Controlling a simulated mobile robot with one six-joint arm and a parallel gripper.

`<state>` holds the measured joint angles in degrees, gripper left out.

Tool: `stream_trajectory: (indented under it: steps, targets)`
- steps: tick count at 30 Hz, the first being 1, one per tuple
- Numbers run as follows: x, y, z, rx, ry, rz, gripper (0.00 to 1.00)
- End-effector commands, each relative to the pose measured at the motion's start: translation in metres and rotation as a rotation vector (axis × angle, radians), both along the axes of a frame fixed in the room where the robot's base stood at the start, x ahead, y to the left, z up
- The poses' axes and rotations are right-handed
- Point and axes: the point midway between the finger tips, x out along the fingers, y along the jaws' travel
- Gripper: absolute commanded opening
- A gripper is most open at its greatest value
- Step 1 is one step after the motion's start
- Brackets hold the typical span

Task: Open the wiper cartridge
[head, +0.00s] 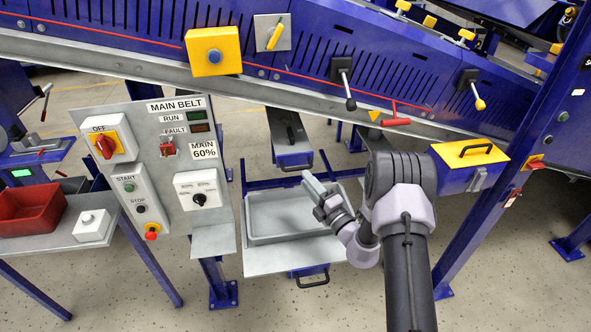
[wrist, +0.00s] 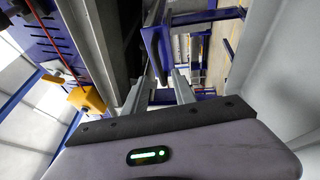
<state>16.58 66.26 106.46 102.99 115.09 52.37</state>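No part is labelled as the wiper cartridge, so I cannot tell for sure which one it is. A narrow grey-topped blue unit with a black handle (head: 291,137) sits under the sloping conveyor, left of my arm. A blue drawer-like part with a black pull handle (head: 313,281) is below the grey tray. My gripper (head: 316,190) is over the right part of the tray, apart from both handles. In the wrist view its two grey fingers (wrist: 158,92) stand apart with nothing between them. A blue frame lies beyond the fingers there.
A grey tray (head: 285,237) stands on a shelf below. The MAIN BELT panel (head: 160,165) with switches is on the left. Two levers (head: 345,85) and a red T-handle (head: 396,122) stick out from the conveyor. A yellow-lidded blue box (head: 468,178) is right of my arm.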

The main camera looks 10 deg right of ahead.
Motion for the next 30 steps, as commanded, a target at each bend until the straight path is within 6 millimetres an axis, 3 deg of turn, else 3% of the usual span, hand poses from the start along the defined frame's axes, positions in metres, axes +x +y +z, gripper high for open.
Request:
stream_trajectory:
  steps: [3, 9, 19, 24, 30]
  targets:
    - [0.025, 0.011, 0.004, -0.001, -0.004, 0.002, 0.32]
    - [0.050, 0.022, 0.009, -0.001, -0.001, 0.002, 0.32]
    - [0.056, 0.024, 0.010, -0.001, 0.001, 0.001, 0.32]
    - [0.055, 0.024, 0.010, -0.001, 0.001, 0.001, 0.01]
    - [0.055, 0.024, 0.010, -0.001, 0.001, 0.001, 0.00]
